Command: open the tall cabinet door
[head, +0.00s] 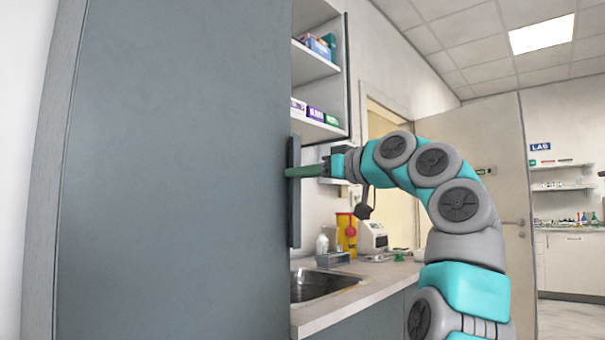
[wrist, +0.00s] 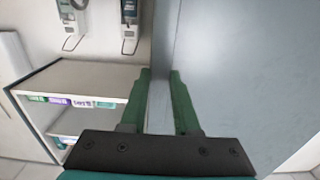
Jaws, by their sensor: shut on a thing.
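The tall cabinet door (head: 170,180) is a large flat grey-blue panel filling the left half of the head view. Its handle (head: 294,225) is a dark upright bar along the door's right edge. My gripper (head: 297,172) reaches in from the right with its green fingers on the handle, and it is shut on it. In the wrist view my gripper (wrist: 160,76) has its two green fingers either side of a pale grey upright strip, with the grey-blue door (wrist: 235,80) to the right. The fingertips' exact contact is hidden. I see no clear gap at the door.
Open shelves (head: 314,62) with boxes hang behind the door's right edge. A counter (head: 385,283) with a sink (head: 318,285), a yellow container (head: 347,232) and a white device (head: 372,237) lies below my arm. Wall dispensers (wrist: 130,25) show in the wrist view. Open floor lies far right.

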